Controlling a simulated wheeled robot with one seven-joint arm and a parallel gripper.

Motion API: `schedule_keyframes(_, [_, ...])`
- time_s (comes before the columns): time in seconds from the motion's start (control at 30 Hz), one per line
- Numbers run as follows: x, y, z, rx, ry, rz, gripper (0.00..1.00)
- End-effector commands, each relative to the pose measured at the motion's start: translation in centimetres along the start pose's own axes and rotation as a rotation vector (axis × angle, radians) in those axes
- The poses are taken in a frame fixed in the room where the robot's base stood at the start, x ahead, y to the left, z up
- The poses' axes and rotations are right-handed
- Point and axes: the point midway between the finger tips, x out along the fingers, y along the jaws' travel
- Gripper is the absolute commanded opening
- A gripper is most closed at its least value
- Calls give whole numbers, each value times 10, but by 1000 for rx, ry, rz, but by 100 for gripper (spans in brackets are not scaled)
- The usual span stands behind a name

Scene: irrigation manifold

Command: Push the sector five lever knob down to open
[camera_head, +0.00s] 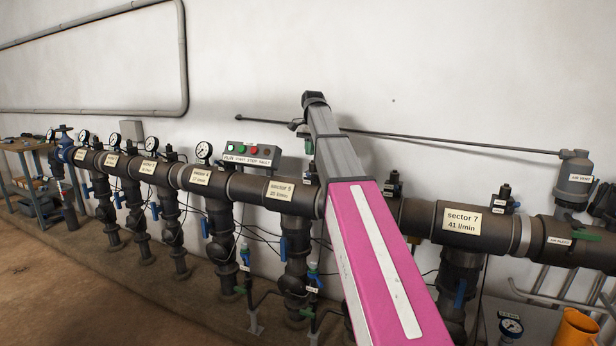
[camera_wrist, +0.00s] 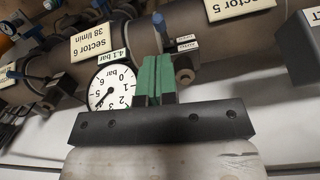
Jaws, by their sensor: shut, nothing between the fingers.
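My gripper (camera_wrist: 155,78) is shut, its two green fingers together with nothing between them. In the head view its green fingers (camera_head: 309,145) show above the pipe, beside the end of my arm. The sector 5 sign (camera_head: 280,190) is on the pipe left of my arm; it also shows upside down at the top of the wrist view (camera_wrist: 238,6). A small lever with a blue knob (camera_wrist: 159,20) stands beside that sign, just beyond my fingertips. I cannot tell whether they touch. In the head view the small valve unit (camera_head: 311,174) is partly hidden by my arm.
A round gauge (camera_wrist: 110,88) is close beside my fingers. The sector 6 sign (camera_wrist: 95,40) is on the pipe nearby. A control box (camera_head: 252,156) with buttons is on the wall left of my gripper. A thin rod (camera_head: 450,142) runs along the wall to the right. The wall above is clear.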

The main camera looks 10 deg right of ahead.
Motion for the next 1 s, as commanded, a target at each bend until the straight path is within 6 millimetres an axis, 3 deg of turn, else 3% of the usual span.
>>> schedule_keyframes(0.47, [11, 0, 0, -1, 0, 0, 0])
schedule_keyframes(1.0, [66, 0, 0, -1, 1, 0, 0])
